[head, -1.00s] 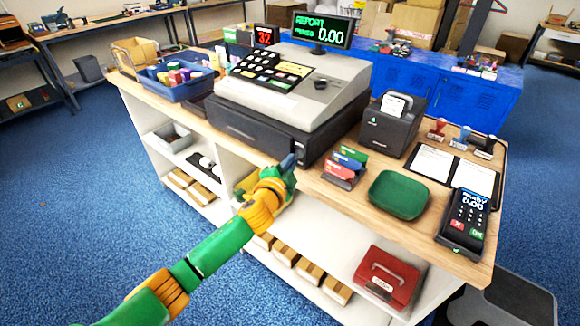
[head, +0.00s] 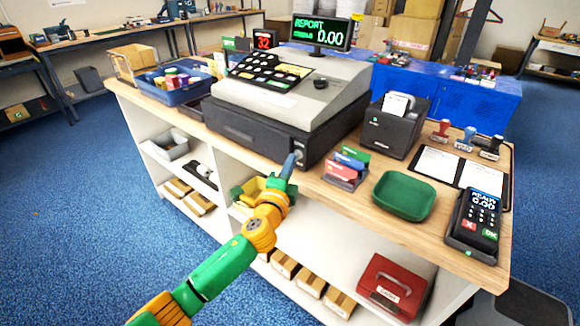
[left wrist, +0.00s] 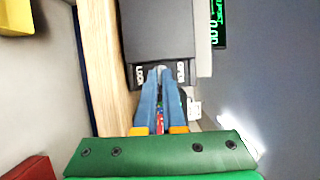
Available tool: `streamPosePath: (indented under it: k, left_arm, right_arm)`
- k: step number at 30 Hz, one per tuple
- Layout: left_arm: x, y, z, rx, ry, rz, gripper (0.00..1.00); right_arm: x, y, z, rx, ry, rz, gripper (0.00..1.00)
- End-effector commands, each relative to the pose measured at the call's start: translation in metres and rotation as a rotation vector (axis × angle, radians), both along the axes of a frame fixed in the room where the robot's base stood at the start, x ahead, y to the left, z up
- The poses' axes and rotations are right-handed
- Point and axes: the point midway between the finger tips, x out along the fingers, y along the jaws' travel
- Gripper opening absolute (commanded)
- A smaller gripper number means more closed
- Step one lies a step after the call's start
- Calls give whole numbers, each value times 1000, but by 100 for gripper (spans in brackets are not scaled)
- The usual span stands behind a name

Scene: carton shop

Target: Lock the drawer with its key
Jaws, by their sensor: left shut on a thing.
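The drawer (head: 250,134) is the black cash drawer under the grey register, and its front looks closed. A lock plate with LOCK and OPEN labels is at the right end of the drawer front; it also shows in the left wrist view (left wrist: 182,75). My left gripper (head: 290,166) is at this plate, its blue fingers nearly together. In the left wrist view the left gripper (left wrist: 160,78) points at the spot between the two labels. A small grey piece, likely the key (left wrist: 160,70), shows at the fingertips, mostly hidden by them. My right gripper is out of view.
A card holder (head: 344,172), a green tray (head: 403,196) and a card terminal (head: 474,226) stand on the counter right of my left gripper. A receipt printer (head: 393,128) stands behind them. A red cash box (head: 393,287) is on the shelf below.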

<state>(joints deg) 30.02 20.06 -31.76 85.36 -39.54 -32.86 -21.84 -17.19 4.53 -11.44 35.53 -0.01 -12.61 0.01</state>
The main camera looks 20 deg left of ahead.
Motion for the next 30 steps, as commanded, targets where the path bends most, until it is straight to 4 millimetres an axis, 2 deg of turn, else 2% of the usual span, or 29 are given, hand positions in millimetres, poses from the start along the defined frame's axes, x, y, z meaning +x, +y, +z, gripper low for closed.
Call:
streamPosePath:
  k: [11, 12, 15, 25, 30]
  left_arm:
    - [0, -1, -2, 2, 2, -2, 0]
    - [0, -1, -2, 2, 2, -2, 12]
    - [0, -1, -1, 2, 2, -2, 36]
    - [-3, -1, 0, 1, 0, -2, 36]
    - [-30, -2, -1, 1, 1, -3, 36]
  right_arm:
    - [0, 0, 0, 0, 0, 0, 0]
    - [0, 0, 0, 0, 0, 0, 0]
    - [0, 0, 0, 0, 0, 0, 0]
    - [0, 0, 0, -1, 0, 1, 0]
    - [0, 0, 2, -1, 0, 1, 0]
